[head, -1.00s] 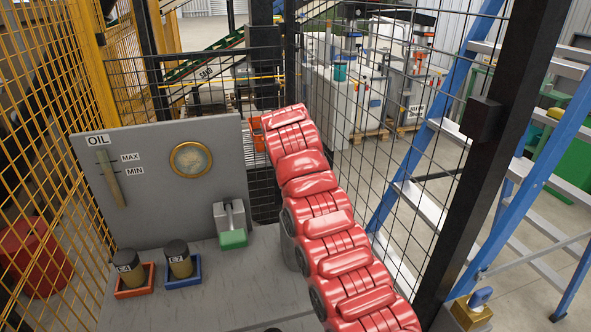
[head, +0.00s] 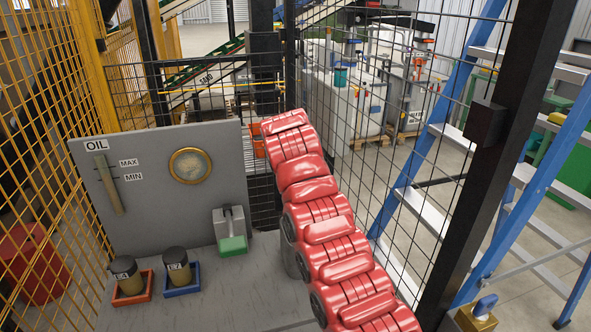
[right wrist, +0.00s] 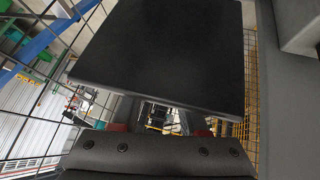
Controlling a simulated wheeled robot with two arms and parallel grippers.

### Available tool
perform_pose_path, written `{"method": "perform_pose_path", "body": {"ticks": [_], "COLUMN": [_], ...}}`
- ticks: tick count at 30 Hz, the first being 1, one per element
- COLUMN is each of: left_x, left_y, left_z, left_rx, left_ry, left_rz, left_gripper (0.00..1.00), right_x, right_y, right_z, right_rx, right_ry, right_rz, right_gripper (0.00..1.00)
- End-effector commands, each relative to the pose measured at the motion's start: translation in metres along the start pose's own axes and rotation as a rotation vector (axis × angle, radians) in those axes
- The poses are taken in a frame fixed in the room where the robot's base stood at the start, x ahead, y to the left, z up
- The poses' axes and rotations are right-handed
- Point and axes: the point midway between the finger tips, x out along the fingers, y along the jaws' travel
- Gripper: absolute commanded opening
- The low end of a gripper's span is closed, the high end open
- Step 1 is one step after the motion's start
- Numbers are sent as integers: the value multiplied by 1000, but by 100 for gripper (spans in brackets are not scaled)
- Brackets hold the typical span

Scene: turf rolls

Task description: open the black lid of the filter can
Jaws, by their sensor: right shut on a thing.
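In the head view a grey, rounded body (head: 291,257), apparently the filter can, stands on the bench, mostly hidden behind my red right arm. Its lid does not show there. In the right wrist view a broad, flat black plate (right wrist: 165,55), which looks like the black lid, fills the upper middle, tilted and close to the camera. My right gripper (right wrist: 160,150) shows as a dark bar with screws along the bottom edge. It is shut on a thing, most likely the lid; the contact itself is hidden. My left gripper is in neither view.
A grey bench (head: 215,295) carries an OIL panel (head: 140,205), a block with a green front (head: 232,246) and two dark-capped cups in a red tray (head: 132,297) and a blue tray (head: 182,289). Mesh fencing and a black post (head: 480,150) close off the right. A brass padlock (head: 477,316) is lower right.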

Motion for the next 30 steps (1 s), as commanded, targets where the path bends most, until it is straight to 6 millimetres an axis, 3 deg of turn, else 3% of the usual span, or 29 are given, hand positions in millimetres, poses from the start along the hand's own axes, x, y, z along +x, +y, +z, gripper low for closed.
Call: {"method": "perform_pose_path", "body": {"ticks": [19,20,21,24,30], "left_x": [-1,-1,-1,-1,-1], "left_y": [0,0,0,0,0], "left_z": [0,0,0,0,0], "left_rx": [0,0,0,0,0], "left_ry": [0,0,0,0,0], "left_rz": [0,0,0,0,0], "left_gripper": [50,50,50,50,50], "right_x": [6,6,6,5,3], "right_y": [-5,-5,-6,-4,-3], "right_z": [8,8,8,7,4], "right_rx": [-6,-6,-6,-5,-3], "right_ry": [-21,-21,-21,-17,-11], "right_rz": [-6,-6,-6,-5,-3], "right_gripper": [0,45,52,70,71]}}
